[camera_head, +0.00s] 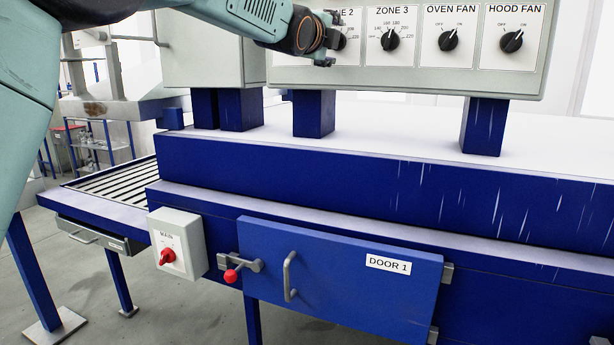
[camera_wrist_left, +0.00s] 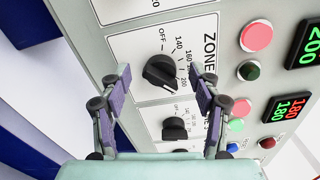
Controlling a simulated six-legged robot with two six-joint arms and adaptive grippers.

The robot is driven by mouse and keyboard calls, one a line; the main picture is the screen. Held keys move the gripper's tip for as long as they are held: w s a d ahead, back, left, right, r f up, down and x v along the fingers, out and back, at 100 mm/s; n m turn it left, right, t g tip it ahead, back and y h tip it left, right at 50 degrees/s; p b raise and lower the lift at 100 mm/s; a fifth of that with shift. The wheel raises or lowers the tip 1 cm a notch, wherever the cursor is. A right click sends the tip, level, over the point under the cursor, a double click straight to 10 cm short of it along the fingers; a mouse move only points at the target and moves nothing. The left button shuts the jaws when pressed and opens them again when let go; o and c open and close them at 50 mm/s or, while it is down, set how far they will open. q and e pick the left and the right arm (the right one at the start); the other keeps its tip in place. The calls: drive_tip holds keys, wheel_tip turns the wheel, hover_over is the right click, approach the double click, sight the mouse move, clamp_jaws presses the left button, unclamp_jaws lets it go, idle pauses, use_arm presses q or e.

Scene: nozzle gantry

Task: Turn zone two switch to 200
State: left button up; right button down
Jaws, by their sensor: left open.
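The zone two switch is a black rotary knob on a white plate. In the head view it (camera_head: 340,38) is partly covered by my left gripper (camera_head: 326,42), which reaches in from the upper left. In the left wrist view a black knob (camera_wrist_left: 160,70) lies beyond and between the two fingertips of my left gripper (camera_wrist_left: 161,80). Its dial shows OFF, 140, 160 and 200. The knob's ridge slants down to the right, towards the 200 mark; I cannot tell exactly where it points. The fingers are open, apart on either side, with no clear contact. My right gripper is not in view.
The zone 3 knob (camera_head: 391,39), oven fan knob (camera_head: 448,40) and hood fan knob (camera_head: 512,41) sit to the right on the panel. Another knob (camera_wrist_left: 174,128), a pink button (camera_wrist_left: 257,36) and a green 200 display (camera_wrist_left: 304,50) show nearby. Door 1 (camera_head: 340,265) is below.

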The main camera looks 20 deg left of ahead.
use_arm(q)
drive_tip(key=s+n+p, duration=0.8)
drive_tip(key=n, duration=0.9)
drive_tip(key=s+f+n+g+b, duration=0.1)
drive_tip(key=s+f+g+b, duration=0.1)
drive_tip(key=f, duration=1.2)
drive_tip(key=s+f+n+g+b, duration=0.1)
drive_tip(key=s+f+g+b, duration=0.1)
drive_tip(key=f, duration=1.2)
drive_tip(key=shift+s+a+f+g, duration=0.15)
drive_tip(key=shift+s+g, duration=0.15)
drive_tip(key=shift+s, duration=0.3)
drive_tip(key=shift+w, duration=0.1)
